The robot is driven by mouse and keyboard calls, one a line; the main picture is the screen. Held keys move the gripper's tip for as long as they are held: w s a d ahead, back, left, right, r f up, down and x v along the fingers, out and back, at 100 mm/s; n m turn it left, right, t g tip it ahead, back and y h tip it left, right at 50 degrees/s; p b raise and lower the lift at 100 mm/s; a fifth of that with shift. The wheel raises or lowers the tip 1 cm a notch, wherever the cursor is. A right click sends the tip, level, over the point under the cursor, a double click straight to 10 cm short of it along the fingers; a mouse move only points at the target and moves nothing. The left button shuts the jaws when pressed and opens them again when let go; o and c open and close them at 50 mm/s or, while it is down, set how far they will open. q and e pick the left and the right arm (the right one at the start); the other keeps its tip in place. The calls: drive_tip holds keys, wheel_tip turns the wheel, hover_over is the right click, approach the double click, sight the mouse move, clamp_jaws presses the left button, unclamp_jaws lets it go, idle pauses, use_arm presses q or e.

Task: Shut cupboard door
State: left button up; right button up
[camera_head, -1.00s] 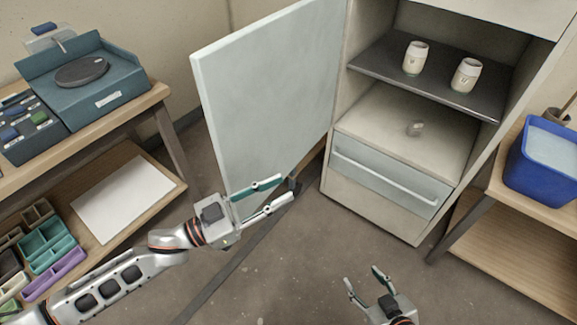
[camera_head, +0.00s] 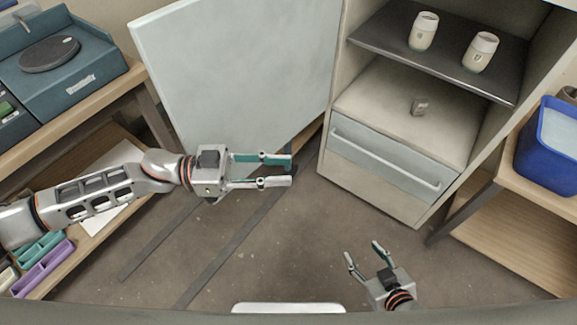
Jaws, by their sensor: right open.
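The cupboard (camera_head: 328,181) stands at the centre right, with its pale door (camera_head: 240,75) swung wide open to the left. My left gripper (camera_head: 291,171) is in front of the door's lower part, fingers parallel and apart, pointing right toward the cupboard; it is open with nothing between the fingers. Whether it touches the door cannot be told. My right gripper (camera_head: 362,250) is open and empty over the floor, below the cupboard's front.
Two pale cups (camera_head: 424,31) (camera_head: 481,52) stand on the cupboard's dark shelf, with a small grey object (camera_head: 420,106) below. A closed drawer (camera_head: 387,160) is under it. A blue bucket (camera_head: 548,146) sits on the right bench. A left bench (camera_head: 60,118) holds a teal device (camera_head: 75,75).

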use_arm(q)
drive_tip(key=shift+d, duration=1.2)
clamp_jaws()
unclamp_jaws()
drive_tip(key=a, duration=1.2)
